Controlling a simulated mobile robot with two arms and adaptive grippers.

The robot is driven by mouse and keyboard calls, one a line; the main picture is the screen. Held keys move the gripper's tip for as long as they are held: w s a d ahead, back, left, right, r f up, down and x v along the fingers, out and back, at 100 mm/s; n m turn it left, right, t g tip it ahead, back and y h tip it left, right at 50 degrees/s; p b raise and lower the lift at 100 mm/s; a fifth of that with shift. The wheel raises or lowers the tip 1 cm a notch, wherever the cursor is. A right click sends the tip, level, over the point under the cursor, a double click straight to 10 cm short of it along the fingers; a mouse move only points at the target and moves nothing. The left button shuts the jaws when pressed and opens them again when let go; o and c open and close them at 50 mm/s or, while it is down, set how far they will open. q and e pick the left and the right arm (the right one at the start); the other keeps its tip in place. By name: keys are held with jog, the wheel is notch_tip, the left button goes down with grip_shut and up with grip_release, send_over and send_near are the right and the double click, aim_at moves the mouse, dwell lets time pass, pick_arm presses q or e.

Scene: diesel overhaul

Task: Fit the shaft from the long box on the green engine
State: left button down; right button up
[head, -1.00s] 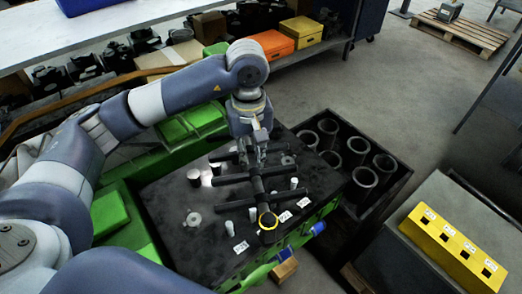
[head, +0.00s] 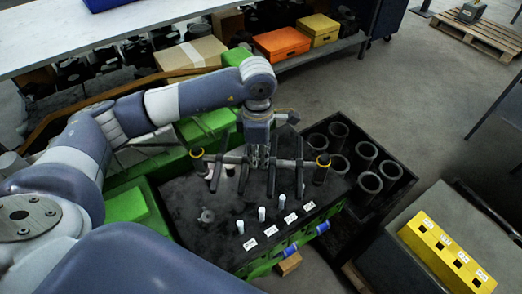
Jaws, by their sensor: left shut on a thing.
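My left gripper (head: 261,164) is shut on the dark shaft (head: 291,163) near its middle. The shaft has several crosswise arms and a yellow ring near each end. It runs left to right over the black top plate (head: 185,222) of the green engine (head: 126,204). I cannot tell whether the shaft touches the plate or hangs just above it. Pale-topped pegs (head: 262,214) stand upright on the plate in front of the shaft, beside small white labels (head: 271,231). The gripper hides part of the shaft's middle. My right gripper is not in view.
A black crate of several hollow cylinders (head: 366,155) stands right of the engine. A yellow block with square holes (head: 446,251) sits on a grey surface at lower right. A shelf behind holds an orange box (head: 281,43), a yellow box (head: 318,29) and dark parts.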

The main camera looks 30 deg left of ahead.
pick_arm(q)
jog(key=n, duration=0.1)
jog(key=n+p, duration=0.1)
jog(key=shift+a+r+n, duration=0.25)
jog(key=shift+r+n, duration=0.05)
jog(key=shift+r, duration=0.05)
jog(key=shift+a+n+p, duration=0.2)
jog(key=shift+n+p, duration=0.5)
jog(key=shift+n, duration=0.5)
jog(key=shift+a+n+p, duration=0.2)
jog(key=shift+n+p, duration=0.15)
jog(key=shift+n, duration=0.45)
jog(key=shift+a+f+n, duration=0.1)
jog(key=shift+n, duration=0.5)
notch_tip(320, 180, down, 7)
jog(key=b, duration=0.4)
jog(key=shift+b, duration=0.6)
